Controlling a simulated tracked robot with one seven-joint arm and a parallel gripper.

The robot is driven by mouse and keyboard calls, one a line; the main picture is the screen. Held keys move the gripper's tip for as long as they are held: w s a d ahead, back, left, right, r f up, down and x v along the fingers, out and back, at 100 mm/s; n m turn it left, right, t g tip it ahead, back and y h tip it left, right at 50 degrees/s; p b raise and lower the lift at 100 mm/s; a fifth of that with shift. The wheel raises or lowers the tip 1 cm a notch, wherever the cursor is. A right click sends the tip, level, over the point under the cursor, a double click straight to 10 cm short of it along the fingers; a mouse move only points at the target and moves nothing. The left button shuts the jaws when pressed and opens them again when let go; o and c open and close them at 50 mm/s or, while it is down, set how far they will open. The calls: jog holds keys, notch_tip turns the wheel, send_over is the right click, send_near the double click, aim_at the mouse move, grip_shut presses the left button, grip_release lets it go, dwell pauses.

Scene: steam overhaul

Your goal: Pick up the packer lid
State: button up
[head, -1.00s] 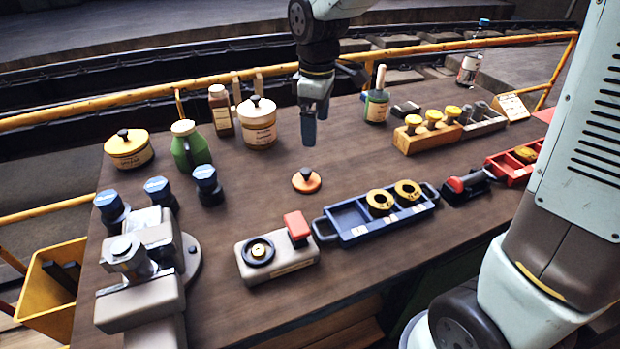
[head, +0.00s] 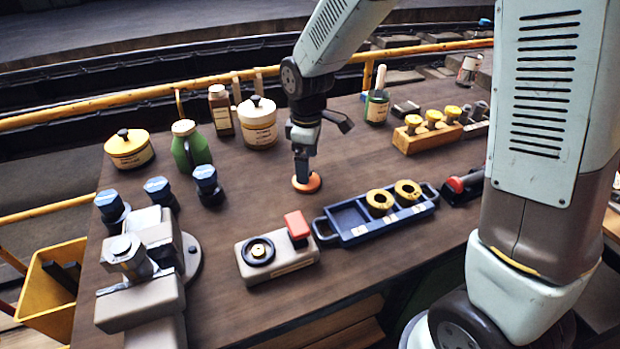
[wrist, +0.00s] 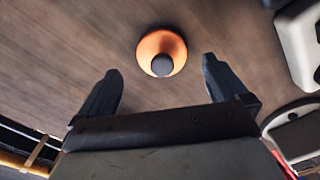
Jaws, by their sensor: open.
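The packer lid appears to be the small orange disc with a dark knob (head: 314,185) lying on the bench top near its middle. It also shows in the wrist view (wrist: 161,53), orange with a dark round knob, just beyond the fingertips. My gripper (head: 303,180) hangs over the lid in the head view and hides the knob and part of the disc. In the wrist view my gripper (wrist: 160,72) is open and empty, its two fingers apart with the lid roughly centred ahead of the gap. I cannot tell the exact height of the fingers above the lid.
A blue tray (head: 352,239) with two brass rings lies to the right of the lid. A grey block with a red handle (head: 252,276) stands in front. A cream jar (head: 258,138) and a green jug (head: 181,155) stand behind. The bench around the lid is bare.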

jog(key=shift+d+f, duration=0.15)
jog(key=shift+f, duration=2.15)
jog(key=shift+c, duration=0.3)
jog(key=c, duration=1)
